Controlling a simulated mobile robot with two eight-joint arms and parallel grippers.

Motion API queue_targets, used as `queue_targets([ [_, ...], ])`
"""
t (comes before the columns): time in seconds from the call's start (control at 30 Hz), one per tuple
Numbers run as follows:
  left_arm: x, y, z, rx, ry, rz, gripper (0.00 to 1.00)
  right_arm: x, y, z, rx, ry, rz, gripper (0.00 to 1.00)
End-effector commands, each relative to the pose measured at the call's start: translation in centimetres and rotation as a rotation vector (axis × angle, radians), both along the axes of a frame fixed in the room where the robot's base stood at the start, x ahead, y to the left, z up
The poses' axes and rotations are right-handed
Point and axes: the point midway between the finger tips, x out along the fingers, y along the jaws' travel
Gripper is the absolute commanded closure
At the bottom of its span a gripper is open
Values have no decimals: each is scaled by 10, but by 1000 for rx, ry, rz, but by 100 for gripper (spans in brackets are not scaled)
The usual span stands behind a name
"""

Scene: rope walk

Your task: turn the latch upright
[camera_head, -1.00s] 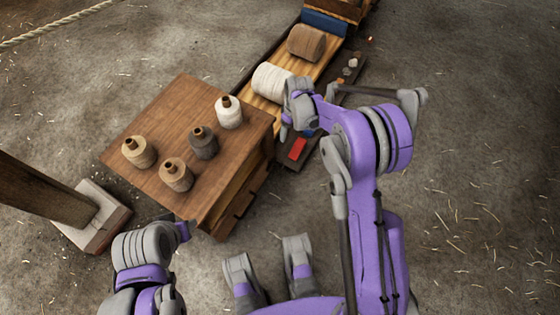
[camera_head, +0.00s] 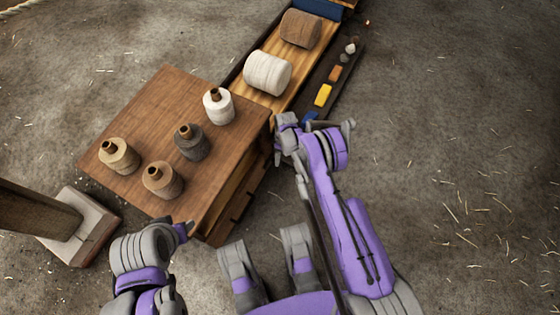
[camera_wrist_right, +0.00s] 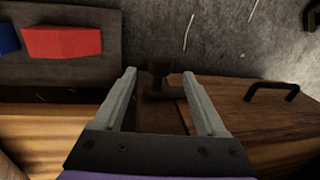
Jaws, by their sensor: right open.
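The latch (camera_wrist_right: 160,72) is a small dark piece on the side of the wooden cabinet (camera_wrist_right: 240,112). In the right wrist view it lies between and just beyond the fingertips, apart from both; its exact tilt is hard to tell. My right gripper (camera_wrist_right: 162,88) is open and empty, with one grey finger to each side of the latch. In the head view my right gripper (camera_head: 280,150) is low beside the cabinet's right side (camera_head: 245,182), and the latch is hidden there. My left gripper (camera_head: 184,229) is near the cabinet's front corner; its jaws do not show clearly.
Several cones of yarn (camera_head: 190,142) stand on the cabinet top (camera_head: 150,100). A dark handle (camera_wrist_right: 272,90) sticks out right of the latch. A narrow strip (camera_head: 345,72) holds coloured blocks, including a red one (camera_wrist_right: 62,42). Floor at right is clear.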

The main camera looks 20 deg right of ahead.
Motion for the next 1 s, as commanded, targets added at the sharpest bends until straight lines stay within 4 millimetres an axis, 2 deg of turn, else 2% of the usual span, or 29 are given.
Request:
queue_targets([
  [0.1,1,0,-5,0,-1,0,50,-2,2,-21,-1,-1,0,26],
  [0.23,1,0,-6,0,-1,0,50,-4,4,-35,-1,-1,0,26],
  [0.63,1,0,-7,0,-1,0,50,-5,4,-41,0,0,-1,26],
  [1.0,1,0,-7,0,-1,0,50,-5,4,-41,0,0,-1,93],
])
